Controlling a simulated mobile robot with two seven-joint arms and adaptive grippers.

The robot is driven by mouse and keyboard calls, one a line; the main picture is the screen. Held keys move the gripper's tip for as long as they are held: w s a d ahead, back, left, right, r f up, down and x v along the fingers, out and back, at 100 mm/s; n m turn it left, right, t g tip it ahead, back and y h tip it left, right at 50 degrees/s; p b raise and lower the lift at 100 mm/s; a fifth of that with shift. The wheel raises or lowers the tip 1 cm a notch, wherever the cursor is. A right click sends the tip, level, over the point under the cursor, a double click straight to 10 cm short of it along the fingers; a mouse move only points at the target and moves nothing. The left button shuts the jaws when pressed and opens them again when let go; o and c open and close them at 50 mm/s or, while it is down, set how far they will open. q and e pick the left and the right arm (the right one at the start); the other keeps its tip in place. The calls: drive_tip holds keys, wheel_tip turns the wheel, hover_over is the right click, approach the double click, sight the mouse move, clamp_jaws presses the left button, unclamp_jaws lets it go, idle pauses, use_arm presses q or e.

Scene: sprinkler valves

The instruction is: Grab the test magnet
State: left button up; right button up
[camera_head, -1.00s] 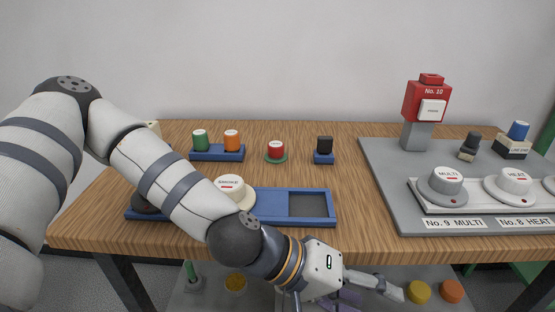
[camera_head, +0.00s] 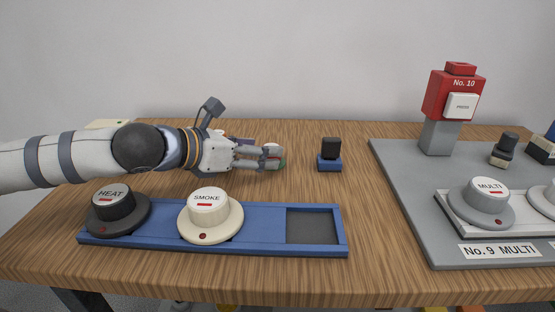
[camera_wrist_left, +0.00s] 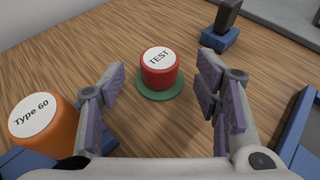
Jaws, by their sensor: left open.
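A red cylinder (camera_wrist_left: 160,73) with a white top labelled TEST stands upright on a green disc (camera_wrist_left: 160,96) in the left wrist view. In the head view the red cylinder (camera_head: 273,149) shows only in part behind my fingers. My left gripper (camera_head: 268,159) reaches in low from the left over the table. In the left wrist view its two fingers are spread wide, with the cylinder ahead between them and space on both sides. No contact with it shows. My right gripper is not in view.
An orange cylinder (camera_wrist_left: 46,128) labelled Type 60 stands close beside the left finger. A black block on a blue base (camera_head: 330,163) stands to the right. A blue tray (camera_head: 265,240) with two detectors lies in front. A grey board (camera_head: 420,225) fills the right.

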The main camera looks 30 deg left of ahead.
use_arm(q)
drive_tip(key=shift+w+d+f, duration=0.2)
drive_tip(key=shift+w+f, duration=0.65)
drive_tip(key=shift+f, duration=0.05)
drive_tip(key=shift+w+b, duration=0.35)
drive_tip(key=shift+w+d+r, duration=0.1)
drive_tip(key=shift+r, duration=0.2)
drive_tip(key=shift+c, duration=0.8)
drive_tip(key=c, duration=1.1)
